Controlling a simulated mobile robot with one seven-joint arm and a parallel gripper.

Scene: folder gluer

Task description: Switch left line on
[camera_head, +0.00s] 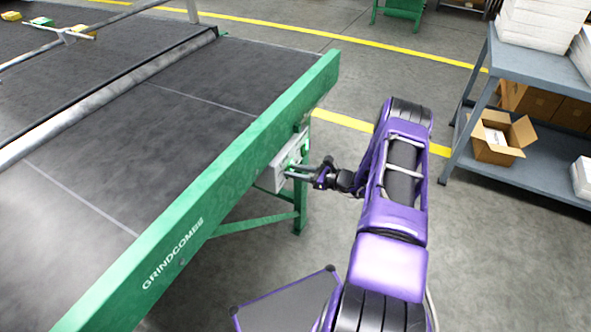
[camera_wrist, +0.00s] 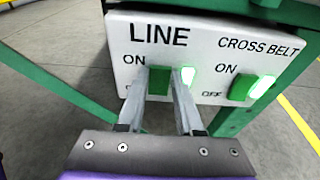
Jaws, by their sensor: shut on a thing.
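A white control box (camera_head: 284,165) hangs on the side of the green conveyor frame. In the wrist view its panel (camera_wrist: 205,32) has a green LINE switch (camera_wrist: 158,82) on the left and a green CROSS BELT switch (camera_wrist: 240,87) on the right. Each switch has a dark green part and a bright, lit-looking part. My gripper (camera_wrist: 161,75) is shut on the LINE switch, with one finger on each side of its dark part. ON stands above left of each switch; the lower LINE label is mostly hidden by a finger. My gripper (camera_head: 299,172) reaches the box from the right.
The wide dark conveyor belt (camera_head: 200,110) fills the left, edged by the green frame (camera_head: 190,222) and its leg (camera_head: 299,205). A grey shelf (camera_head: 540,160) with an open cardboard box (camera_head: 497,150) stands at right. The floor between is clear.

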